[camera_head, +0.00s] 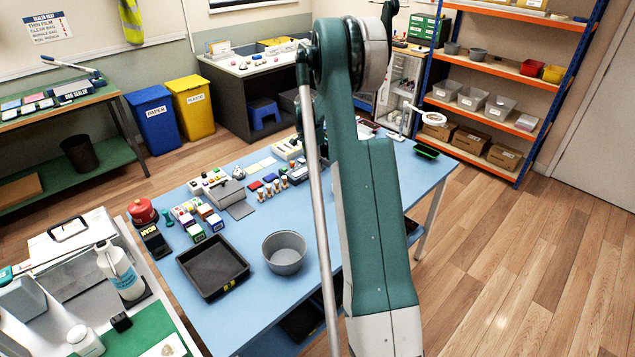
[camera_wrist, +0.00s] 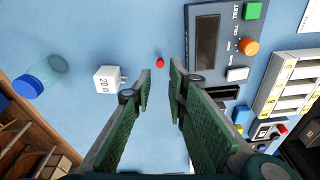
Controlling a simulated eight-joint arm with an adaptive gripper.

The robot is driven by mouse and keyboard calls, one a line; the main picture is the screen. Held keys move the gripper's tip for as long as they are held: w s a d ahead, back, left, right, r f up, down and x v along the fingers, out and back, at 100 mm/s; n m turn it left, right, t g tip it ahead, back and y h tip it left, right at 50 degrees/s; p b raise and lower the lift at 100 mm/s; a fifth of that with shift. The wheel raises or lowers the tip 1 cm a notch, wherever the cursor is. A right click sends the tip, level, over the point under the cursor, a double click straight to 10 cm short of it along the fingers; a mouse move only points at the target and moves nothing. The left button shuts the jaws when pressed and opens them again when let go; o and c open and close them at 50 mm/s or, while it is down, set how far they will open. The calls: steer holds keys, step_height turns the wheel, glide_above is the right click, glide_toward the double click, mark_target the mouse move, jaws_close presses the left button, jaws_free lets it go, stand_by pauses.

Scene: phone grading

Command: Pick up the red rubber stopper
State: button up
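A small red rubber stopper (camera_wrist: 160,62) lies on the blue table (camera_wrist: 135,25) in the wrist view, a little above the fingertips in the picture. My gripper (camera_wrist: 160,78) is open, with its two green fingers apart and nothing between them. The stopper is beyond the fingertips, near the line of the gap, and apart from both fingers. In the head view my own arm covers the middle of the table, and I cannot make out the stopper or the gripper tips there.
In the wrist view, a white charger-like block (camera_wrist: 107,79) stands left of the fingers. A clear jar with a blue lid (camera_wrist: 28,87) lies farther left. A grey tester (camera_wrist: 212,45) with buttons sits close on the right. The head view shows a black tray (camera_head: 212,267) and a grey bowl (camera_head: 284,254).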

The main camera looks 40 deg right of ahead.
steer(key=shift+d+f, duration=0.1)
steer(key=shift+f, duration=1.05)
steer(key=shift+d+f+b, duration=0.15)
steer(key=shift+f+b, duration=0.1)
steer(key=shift+f, duration=1.05)
steer(key=shift+d+f+b, duration=0.1)
steer(key=shift+f+b, duration=0.15)
steer(key=shift+f, duration=1.05)
steer(key=c, duration=0.4)
steer(key=shift+r, duration=0.15)
steer(key=shift+r+p, duration=0.6)
steer(key=shift+r, duration=4.3)
